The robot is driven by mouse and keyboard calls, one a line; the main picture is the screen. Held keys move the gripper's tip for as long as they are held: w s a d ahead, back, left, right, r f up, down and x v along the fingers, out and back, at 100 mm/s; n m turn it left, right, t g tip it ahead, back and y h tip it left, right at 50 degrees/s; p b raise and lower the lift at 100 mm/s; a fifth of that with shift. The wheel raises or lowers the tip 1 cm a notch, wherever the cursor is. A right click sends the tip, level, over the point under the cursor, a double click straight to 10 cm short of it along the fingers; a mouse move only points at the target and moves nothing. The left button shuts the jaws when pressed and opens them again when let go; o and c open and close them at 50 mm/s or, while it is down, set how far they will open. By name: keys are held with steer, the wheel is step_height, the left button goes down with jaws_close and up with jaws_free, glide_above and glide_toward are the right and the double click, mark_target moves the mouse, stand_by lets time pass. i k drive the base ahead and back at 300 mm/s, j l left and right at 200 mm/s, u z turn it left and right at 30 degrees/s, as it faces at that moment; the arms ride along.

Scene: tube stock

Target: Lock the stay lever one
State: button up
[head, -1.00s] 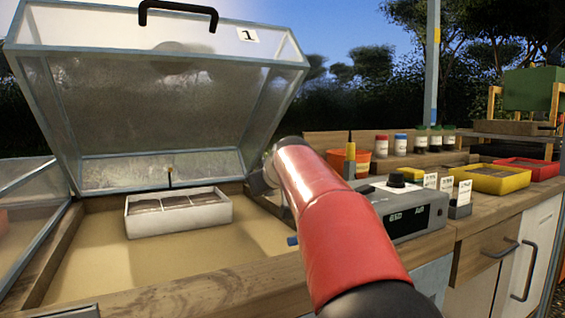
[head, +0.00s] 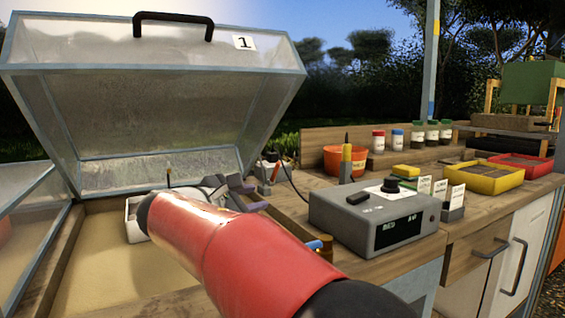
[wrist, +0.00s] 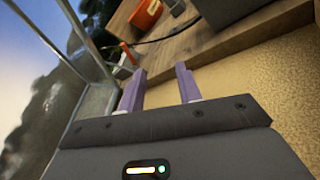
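The clear lid marked 1 (head: 160,105) stands tilted open over its sandy bed in the head view. A small grey fitting with an orange-red lever (head: 274,172) sits by the lid's right rear corner; it looks like the stay lever, though I cannot read a mark on it. The lever also shows in the wrist view (wrist: 128,54), beyond my left finger. My gripper (head: 246,192) has purple fingers, spread apart with nothing between them, and is at the bed's right side, in front of the lever and apart from it. It also shows in the wrist view (wrist: 160,88).
A white tray (head: 133,228) sits in the bed, partly hidden by my arm. A grey control box (head: 375,222) stands on the bench to the right. An orange pot (head: 345,161) and a dark cable lie behind it. The lid's frame (wrist: 95,105) is close on the left in the wrist view.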

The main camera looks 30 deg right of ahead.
mark_target(271, 182)
steer(key=i+l+u, duration=0.15)
steer(key=l, duration=0.25)
steer(key=l+u, duration=0.15)
steer(key=l, duration=0.25)
steer(key=i+l+u, duration=0.15)
steer(key=l, duration=0.3)
